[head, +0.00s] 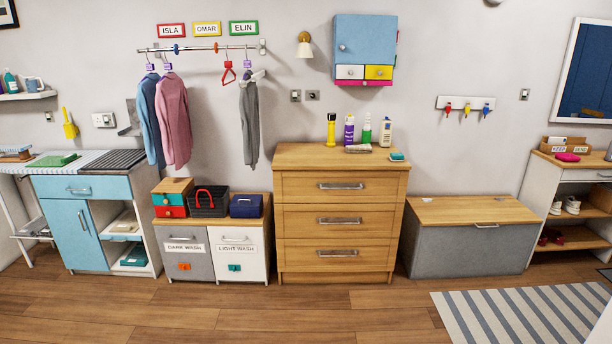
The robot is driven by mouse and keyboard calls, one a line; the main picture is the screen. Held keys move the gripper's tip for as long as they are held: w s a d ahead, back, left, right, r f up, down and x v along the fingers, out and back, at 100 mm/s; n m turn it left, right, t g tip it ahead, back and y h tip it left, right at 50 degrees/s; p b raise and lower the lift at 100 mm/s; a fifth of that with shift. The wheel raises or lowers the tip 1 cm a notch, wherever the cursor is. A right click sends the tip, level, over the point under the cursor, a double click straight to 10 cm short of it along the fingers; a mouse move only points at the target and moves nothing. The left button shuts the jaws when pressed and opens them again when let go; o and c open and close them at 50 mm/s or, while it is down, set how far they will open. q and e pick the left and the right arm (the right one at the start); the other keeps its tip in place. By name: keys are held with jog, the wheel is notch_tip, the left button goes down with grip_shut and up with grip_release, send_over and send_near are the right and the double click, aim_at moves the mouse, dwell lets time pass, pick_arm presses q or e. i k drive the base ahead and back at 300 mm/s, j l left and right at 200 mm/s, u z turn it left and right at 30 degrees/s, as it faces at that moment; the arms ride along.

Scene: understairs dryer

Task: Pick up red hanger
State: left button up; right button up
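The red hanger (229,73) hangs empty on the wall rail (205,47), below the OMAR sign (207,29). A blue shirt (150,118) and a pink shirt (174,120) hang to its left. Grey trousers (250,122) on a pale hanger hang close to its right. Neither of my grippers shows in the head view.
Below the rail stand the dark wash and light wash cabinets (217,268), with a dark basket (208,202) and a blue box (247,205) on top. A wooden chest of drawers (339,220) stands to the right. The wooden floor (200,318) in front is clear.

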aim_at(228, 65)
jog(key=i, duration=2.6)
